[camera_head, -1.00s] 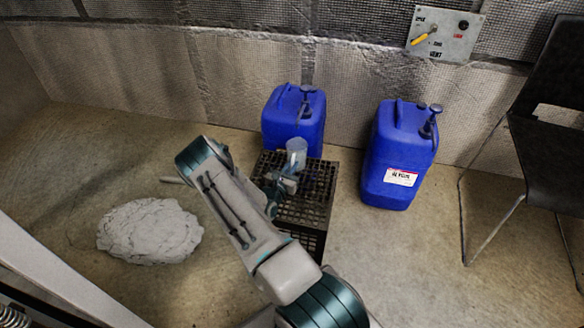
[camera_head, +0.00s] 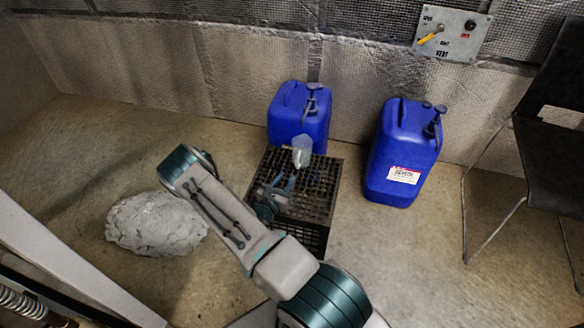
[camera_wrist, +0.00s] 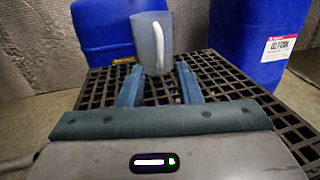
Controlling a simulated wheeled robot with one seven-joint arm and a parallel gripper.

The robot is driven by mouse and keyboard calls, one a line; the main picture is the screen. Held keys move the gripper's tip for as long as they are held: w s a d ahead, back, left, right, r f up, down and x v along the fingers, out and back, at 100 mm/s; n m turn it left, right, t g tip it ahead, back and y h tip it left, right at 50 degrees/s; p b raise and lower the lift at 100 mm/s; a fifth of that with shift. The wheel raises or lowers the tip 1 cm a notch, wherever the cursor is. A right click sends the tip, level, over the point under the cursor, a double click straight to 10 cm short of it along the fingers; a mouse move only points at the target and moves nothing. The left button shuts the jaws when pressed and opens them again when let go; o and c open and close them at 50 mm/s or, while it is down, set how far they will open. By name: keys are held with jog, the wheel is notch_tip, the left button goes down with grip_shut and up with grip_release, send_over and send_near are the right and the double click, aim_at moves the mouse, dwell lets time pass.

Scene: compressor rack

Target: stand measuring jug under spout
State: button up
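The measuring jug (camera_head: 302,152), clear and bluish with a pale handle, stands upright on the black grated crate (camera_head: 325,180). It is in front of the left blue canister (camera_head: 285,112), below the dark spout (camera_head: 312,98) at its top. I cannot tell whether it is exactly under the outlet. In the wrist view the jug (camera_wrist: 150,45) shows just beyond the fingertips, its handle facing me. My gripper (camera_head: 284,183) is open and empty, low over the crate on the near side of the jug. In the wrist view the fingers (camera_wrist: 159,88) are spread apart.
A second blue canister (camera_head: 402,150) with a white label stands on the floor to the right. A black chair (camera_head: 552,150) is at the far right. A grey rock-like lump (camera_head: 155,225) lies at left. A lever panel (camera_head: 452,33) is on the wall.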

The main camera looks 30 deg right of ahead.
jog(key=shift+v, duration=1.1)
jog(key=shift+s+a+r, duration=0.1)
jog(key=shift+a+r, duration=0.05)
jog(key=shift+r, duration=0.05)
jog(key=s+a+r+m+g+y, duration=0.1)
jog(key=s+r+m+g, duration=0.45)
jog(key=r+m, duration=0.35)
jog(key=s+a+r+m+g+y, duration=0.15)
jog(key=s+r+m+g, duration=0.25)
jog(key=r+m+g, duration=0.45)
jog(key=s+a+r+m+t+y, duration=0.3)
jog(key=s+a+r+y, duration=0.3)
jog(key=a+r, duration=0.2)
jog(key=s+a+r+m+t+y, duration=0.3)
jog(key=s+a+r+y, duration=0.3)
jog(key=a, duration=0.4)
jog(key=shift+r+y, duration=0.55)
jog(key=shift+r, duration=0.4)
jog(key=shift+s+m, duration=0.1)
jog(key=shift+m, duration=0.15)
